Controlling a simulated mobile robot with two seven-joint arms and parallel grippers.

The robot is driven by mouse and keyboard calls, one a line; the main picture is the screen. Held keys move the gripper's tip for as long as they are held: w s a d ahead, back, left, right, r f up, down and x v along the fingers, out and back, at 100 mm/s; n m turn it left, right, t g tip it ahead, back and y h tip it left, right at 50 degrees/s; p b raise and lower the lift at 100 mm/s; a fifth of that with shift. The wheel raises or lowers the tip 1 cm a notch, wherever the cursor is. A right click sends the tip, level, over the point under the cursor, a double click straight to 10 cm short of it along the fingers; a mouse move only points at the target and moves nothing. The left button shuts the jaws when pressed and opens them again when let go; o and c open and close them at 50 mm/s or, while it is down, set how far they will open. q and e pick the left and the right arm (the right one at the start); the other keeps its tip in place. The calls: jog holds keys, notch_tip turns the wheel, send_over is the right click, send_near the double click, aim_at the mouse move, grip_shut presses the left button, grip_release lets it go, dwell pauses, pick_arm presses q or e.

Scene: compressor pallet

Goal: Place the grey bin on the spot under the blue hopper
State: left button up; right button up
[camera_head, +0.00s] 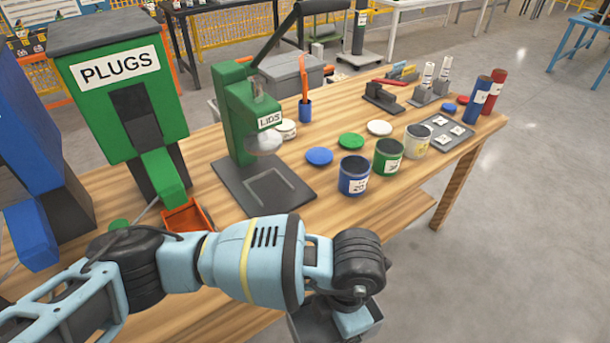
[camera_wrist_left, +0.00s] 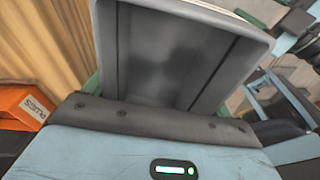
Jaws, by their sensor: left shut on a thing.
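The grey bin (camera_head: 310,328) is at the bottom of the head view, off the table's near edge, partly covered by my left gripper (camera_head: 350,318). In the left wrist view the grey bin (camera_wrist_left: 175,55) fills the upper middle, its open inside facing the camera and looking empty. My left gripper is shut on the bin's wall. The blue hopper (camera_head: 40,130) stands at the far left of the head view, cut off by the frame, with its blue chute (camera_head: 30,235) pointing down. The spot under it is not clearly visible. My right gripper is not in view.
A green PLUGS hopper (camera_head: 120,100) stands beside the blue one, with an orange bin (camera_head: 187,217) below its chute. A green LIDS press (camera_head: 240,115), blue, green and white cans, and loose lids occupy the wooden table (camera_head: 225,185). My left arm crosses the near edge.

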pick_arm(q)
jog(key=w+a+r+m, duration=0.2)
jog(key=a+r+m, duration=0.1)
jog(key=a+m, duration=0.4)
jog(key=w+a+r+m+t, duration=0.1)
jog(key=w+a+r+m, duration=0.1)
jog(key=a+m, duration=0.6)
jog(key=w+a+r+m+t+h, duration=0.1)
jog(key=a+r+m, duration=0.4)
jog(key=a, duration=0.6)
jog(key=shift+w+a+m, duration=0.15)
jog(key=shift+w+m, duration=0.6)
jog(key=shift+m, duration=0.55)
jog(key=shift+f, duration=0.1)
